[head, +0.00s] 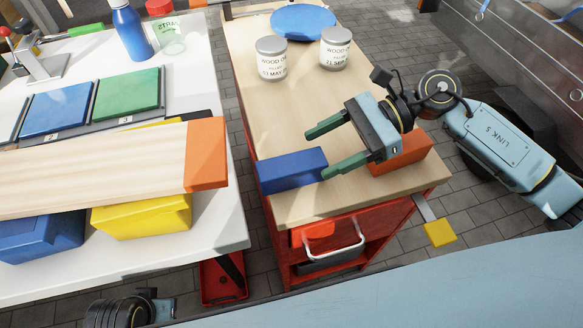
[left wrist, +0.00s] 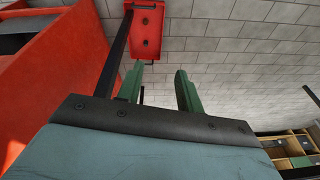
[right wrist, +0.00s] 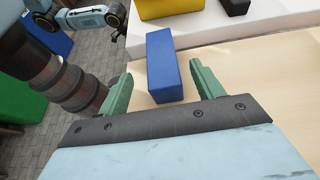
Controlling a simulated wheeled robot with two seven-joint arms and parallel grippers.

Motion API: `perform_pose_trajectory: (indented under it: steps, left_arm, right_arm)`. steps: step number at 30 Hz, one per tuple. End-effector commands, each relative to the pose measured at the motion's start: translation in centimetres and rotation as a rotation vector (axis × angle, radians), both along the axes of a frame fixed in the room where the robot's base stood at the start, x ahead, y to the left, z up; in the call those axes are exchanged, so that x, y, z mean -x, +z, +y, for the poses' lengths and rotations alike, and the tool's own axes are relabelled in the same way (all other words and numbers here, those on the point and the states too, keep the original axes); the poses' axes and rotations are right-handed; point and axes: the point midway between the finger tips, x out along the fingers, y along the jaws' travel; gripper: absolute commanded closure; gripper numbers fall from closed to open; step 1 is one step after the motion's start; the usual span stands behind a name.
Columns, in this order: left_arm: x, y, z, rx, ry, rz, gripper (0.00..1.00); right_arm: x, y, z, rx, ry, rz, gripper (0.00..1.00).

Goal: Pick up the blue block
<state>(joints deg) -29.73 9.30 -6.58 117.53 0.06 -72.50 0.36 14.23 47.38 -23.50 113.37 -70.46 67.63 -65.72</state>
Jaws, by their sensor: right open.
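The blue block (head: 292,170) lies on the wooden bench top near its left edge. My right gripper (head: 316,155) is open, its fingers pointing at the block's right end. In the right wrist view, the blue block (right wrist: 163,62) extends ahead of the open fingers, its near end in the gap between them. It looks clear of both fingers; contact is hard to judge. My left gripper (left wrist: 160,80) is open and empty, away from the bench, with floor and a red tray-like part (left wrist: 146,30) ahead of it.
An orange block (head: 402,156) sits close beside my right gripper. Two labelled cans (head: 271,60) and a round blue plate (head: 303,20) stand farther back. A white table (head: 225,225) at left holds a wooden plank (head: 90,165) over yellow (head: 145,218) and blue supports (head: 40,238).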

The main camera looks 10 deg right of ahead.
Motion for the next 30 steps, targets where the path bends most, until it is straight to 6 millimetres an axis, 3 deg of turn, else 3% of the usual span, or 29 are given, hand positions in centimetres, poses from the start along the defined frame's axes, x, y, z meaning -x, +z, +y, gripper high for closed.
perform_pose_trajectory:
  steps: [12, 21, 30]
  left_arm:
    - [0.0, 1.8, -0.8, 0.014, 0.001, -0.012, 0.64]
    - [0.0, 2.0, -0.8, 0.014, 0.001, -0.012, 0.64]
    - [0.0, 2.0, -0.8, 0.014, 0.001, -0.013, 0.64]
  right_arm:
    - [0.1, -1.7, 4.6, -0.002, 0.001, 0.0, 0.34]
    - [0.1, -1.9, 5.1, -0.001, -0.001, 0.001, 0.34]
    - [0.1, -1.9, 5.1, -0.001, -0.001, 0.001, 0.73]
